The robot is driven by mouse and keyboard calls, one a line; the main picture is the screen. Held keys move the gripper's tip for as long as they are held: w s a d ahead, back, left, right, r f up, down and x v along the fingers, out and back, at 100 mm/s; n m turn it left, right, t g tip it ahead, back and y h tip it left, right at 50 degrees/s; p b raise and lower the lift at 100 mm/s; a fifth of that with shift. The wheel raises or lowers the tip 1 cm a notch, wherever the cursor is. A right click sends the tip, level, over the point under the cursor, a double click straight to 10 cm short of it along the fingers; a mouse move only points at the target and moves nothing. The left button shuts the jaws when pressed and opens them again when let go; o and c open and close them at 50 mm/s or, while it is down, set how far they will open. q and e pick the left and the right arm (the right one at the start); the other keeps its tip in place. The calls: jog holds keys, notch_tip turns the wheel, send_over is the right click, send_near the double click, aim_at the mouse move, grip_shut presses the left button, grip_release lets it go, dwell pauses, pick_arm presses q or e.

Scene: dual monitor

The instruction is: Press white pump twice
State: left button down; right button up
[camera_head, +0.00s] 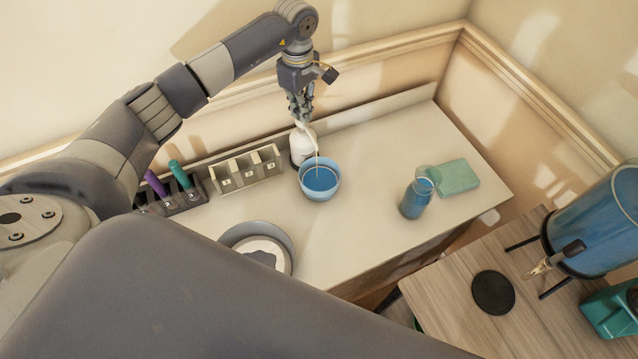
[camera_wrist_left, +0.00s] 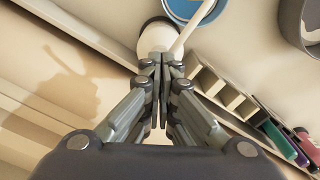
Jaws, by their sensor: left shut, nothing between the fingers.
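The white pump bottle (camera_head: 303,145) stands on the pale counter, just behind the blue bowl (camera_head: 321,181). Its thin spout reaches out over the bowl. My left gripper (camera_head: 300,119) is shut and points down right at the pump's top; it appears to touch it. In the left wrist view the shut fingertips (camera_wrist_left: 162,62) overlap the white pump (camera_wrist_left: 155,38), and the bowl rim (camera_wrist_left: 190,10) shows beyond. The fingers hide part of the pump head, so I cannot tell how far down it is. My right gripper is not in view.
A holder with purple and teal items (camera_head: 171,190) and a numbered rack (camera_head: 245,170) stand left of the pump. A pan (camera_head: 262,238) lies in front. A wooden table (camera_head: 450,300) is beyond the counter edge.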

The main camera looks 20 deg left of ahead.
pick_arm(q)
jog(key=shift+f+b, duration=0.4)
jog(key=shift+f, duration=0.25)
jog(key=shift+s+r, duration=0.1)
jog(key=shift+r, duration=0.1)
jog(key=shift+r+p, duration=0.85)
jog(key=shift+r, duration=0.7)
jog(key=shift+f, duration=0.1)
